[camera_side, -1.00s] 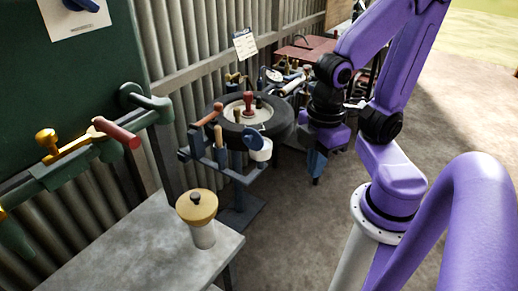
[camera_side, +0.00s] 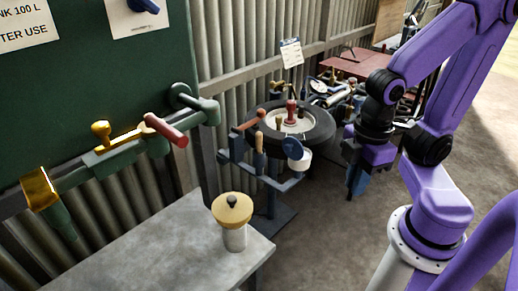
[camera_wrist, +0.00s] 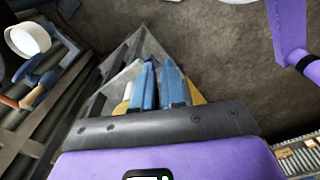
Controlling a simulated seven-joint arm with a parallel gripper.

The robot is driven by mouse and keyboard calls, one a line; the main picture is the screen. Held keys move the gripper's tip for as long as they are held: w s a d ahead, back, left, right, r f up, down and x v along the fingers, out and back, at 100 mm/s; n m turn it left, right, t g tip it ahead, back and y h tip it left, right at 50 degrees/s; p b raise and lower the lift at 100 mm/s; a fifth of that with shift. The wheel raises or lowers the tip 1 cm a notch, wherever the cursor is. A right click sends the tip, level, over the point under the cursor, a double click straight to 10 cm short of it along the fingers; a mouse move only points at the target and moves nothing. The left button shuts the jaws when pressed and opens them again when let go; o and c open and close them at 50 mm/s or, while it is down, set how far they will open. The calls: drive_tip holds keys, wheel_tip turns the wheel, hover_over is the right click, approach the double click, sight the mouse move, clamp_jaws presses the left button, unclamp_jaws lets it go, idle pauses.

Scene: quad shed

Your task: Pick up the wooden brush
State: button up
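My gripper (camera_side: 355,185) hangs pointing down beside the tyre, to the right of the tool stand, clear of the tools. In the wrist view its blue fingers (camera_wrist: 159,68) stand close together with a narrow gap and nothing seen between them. A tool with a pale wooden handle (camera_side: 259,140) stands upright in the tool stand (camera_side: 289,184); I cannot tell whether it is the wooden brush. Any bristles are hidden or too small to make out.
The stand also holds an orange-brown handled tool (camera_side: 250,121) and a white cup (camera_side: 299,160) with a blue disc. A tyre (camera_side: 318,128) lies behind. A yellow-lidded jar (camera_side: 233,217) stands on the grey bench (camera_side: 160,250). The floor (camera_side: 325,220) right of the stand is clear.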

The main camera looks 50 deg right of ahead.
drive_tip(key=o, duration=0.6)
drive_tip(key=shift+o, duration=0.2)
drive_tip(key=w+a+r+m, duration=0.25)
drive_tip(key=w+m, duration=0.35)
drive_tip(key=w, duration=0.3)
drive_tip(key=m, duration=1.9)
hover_over(258, 153)
drive_tip(key=d, duration=0.2)
drive_tip(key=f, duration=0.9)
drive_tip(key=shift+w+a+f, duration=0.25)
drive_tip(key=shift+f, duration=0.05)
drive_tip(key=shift+a+f, duration=0.2)
drive_tip(key=shift+f, duration=1.15)
drive_tip(key=shift+a+f, duration=0.15)
drive_tip(key=shift+f, duration=1.2)
